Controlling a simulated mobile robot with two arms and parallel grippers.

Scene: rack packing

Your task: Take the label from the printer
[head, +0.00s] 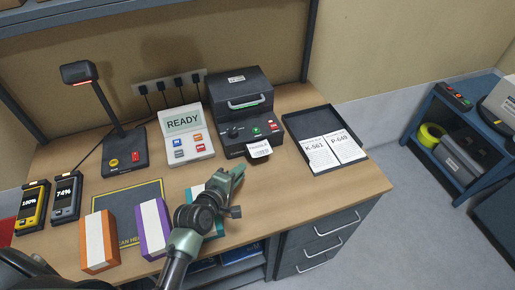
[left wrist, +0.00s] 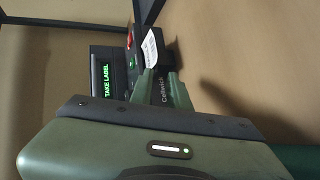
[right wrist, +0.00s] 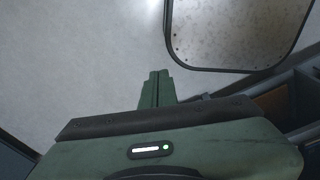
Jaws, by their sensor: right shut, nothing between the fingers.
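The label (head: 259,149) is a white printed slip sticking out of the front of the black printer (head: 241,87). It also shows in the left wrist view (left wrist: 149,49), just beyond the fingertips. The printer's screen (left wrist: 107,80) reads TAKE LABEL in green. My left gripper (head: 239,171) is in front of the printer, a little below and left of the label in the head view. Its fingers (left wrist: 162,80) are apart with nothing between them. My right gripper (right wrist: 158,75) is shut and empty over the grey floor; it is not visible in the head view.
A black tray (head: 294,131) with two printed sheets lies right of the printer. A READY device (head: 186,150) and a scanner stand (head: 124,153) stand to its left. Orange (head: 98,242) and purple (head: 153,230) boxes stand along the table's front, beside my left arm.

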